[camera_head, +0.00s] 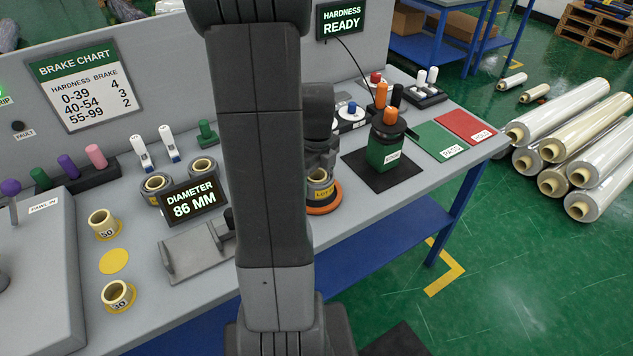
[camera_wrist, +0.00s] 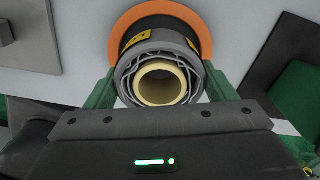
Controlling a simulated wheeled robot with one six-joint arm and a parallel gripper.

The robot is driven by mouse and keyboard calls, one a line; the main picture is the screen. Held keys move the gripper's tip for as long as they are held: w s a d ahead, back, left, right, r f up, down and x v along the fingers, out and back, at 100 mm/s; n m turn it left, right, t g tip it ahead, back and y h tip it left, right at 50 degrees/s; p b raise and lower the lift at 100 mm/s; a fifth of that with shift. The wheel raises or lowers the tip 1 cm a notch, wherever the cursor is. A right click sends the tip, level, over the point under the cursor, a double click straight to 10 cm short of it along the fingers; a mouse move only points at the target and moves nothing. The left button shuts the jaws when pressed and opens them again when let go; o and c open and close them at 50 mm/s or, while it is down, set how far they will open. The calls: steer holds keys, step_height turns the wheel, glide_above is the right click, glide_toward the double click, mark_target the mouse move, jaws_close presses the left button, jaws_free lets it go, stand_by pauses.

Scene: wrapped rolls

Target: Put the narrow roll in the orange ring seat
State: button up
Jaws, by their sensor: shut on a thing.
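My gripper (camera_head: 321,160) points down at the orange ring seat (camera_head: 323,208), partly behind my arm in the head view. It is shut on a grey wrapped roll with a cream core (camera_head: 320,178), which I take as the narrow roll. In the wrist view, the green fingers grip both sides of the roll (camera_wrist: 130,75), and the orange ring (camera_wrist: 157,14) shows beyond it. The roll stands upright over the ring, within its outline. I cannot tell whether it rests fully on the seat. Two other wrapped rolls, (camera_head: 156,186) and (camera_head: 203,168), stand at the left.
The diameter display (camera_head: 191,203) reads 86 MM, with a grey cradle (camera_head: 195,254) in front. A green canister (camera_head: 384,150) on a black mat stands right of the ring. PASS and red cards (camera_head: 468,127) lie beyond. Large rolls (camera_head: 560,150) lie on the floor.

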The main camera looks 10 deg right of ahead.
steer(key=shift+f, duration=1)
steer(key=shift+f, duration=0.15)
steer(key=o, duration=1.2)
steer(key=shift+o, duration=0.2)
step_height(320, 180, up, 12)
steer(key=shift+r, duration=0.2)
